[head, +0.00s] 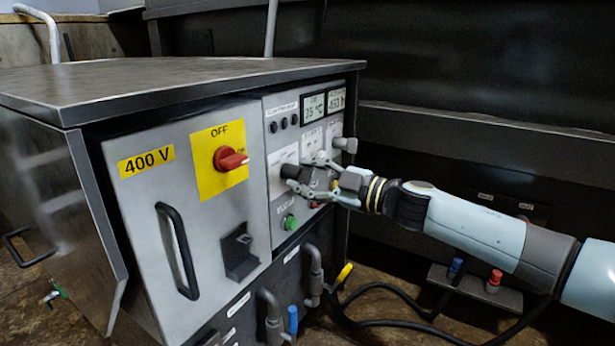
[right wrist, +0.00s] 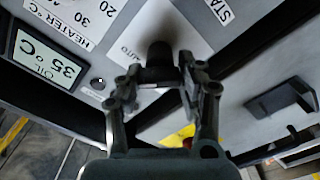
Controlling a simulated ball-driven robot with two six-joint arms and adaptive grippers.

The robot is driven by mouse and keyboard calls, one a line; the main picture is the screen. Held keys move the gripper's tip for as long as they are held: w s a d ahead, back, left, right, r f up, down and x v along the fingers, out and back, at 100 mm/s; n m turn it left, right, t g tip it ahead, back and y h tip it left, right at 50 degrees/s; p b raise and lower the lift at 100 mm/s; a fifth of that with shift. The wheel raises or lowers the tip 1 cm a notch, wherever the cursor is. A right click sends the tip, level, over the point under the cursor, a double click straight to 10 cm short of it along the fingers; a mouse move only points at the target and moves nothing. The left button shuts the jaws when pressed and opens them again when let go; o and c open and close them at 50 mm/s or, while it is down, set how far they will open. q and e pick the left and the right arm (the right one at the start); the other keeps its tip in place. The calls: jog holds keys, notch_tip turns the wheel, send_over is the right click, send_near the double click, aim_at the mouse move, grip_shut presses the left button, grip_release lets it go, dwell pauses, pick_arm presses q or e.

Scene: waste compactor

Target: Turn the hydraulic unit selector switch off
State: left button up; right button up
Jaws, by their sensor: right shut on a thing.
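The hydraulic unit is a grey metal cabinet (head: 190,77) with a control panel on its front. A black selector knob (head: 289,171) sits on a white plate on this panel. The knob also shows in the right wrist view (right wrist: 159,52), on a plate with the word AUTO beside it. My right gripper (head: 306,178) reaches in from the right and is shut on this knob, with one finger on each side. The fingers cover part of the knob, so its exact setting is hard to read. My left gripper is not in view.
A red rotary switch (head: 231,159) on a yellow plate marked OFF is left of the panel. A green button (head: 290,222) lies below the gripper. A grey knob (head: 345,144) sticks out at upper right. Two small displays (head: 325,102) are above. Pipes and black hoses run below.

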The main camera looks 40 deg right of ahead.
jog(key=shift+n, duration=0.9)
jog(key=shift+f+n, duration=0.1)
jog(key=shift+n, duration=2.2)
jog(key=shift+s+f+n, duration=0.1)
jog(key=shift+n, duration=0.7)
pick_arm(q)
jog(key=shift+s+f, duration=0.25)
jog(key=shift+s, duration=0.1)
pick_arm(e)
jog(key=shift+n, duration=0.4)
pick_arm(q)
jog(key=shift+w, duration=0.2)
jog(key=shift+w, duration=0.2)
pick_arm(e)
jog(key=o, duration=1.2)
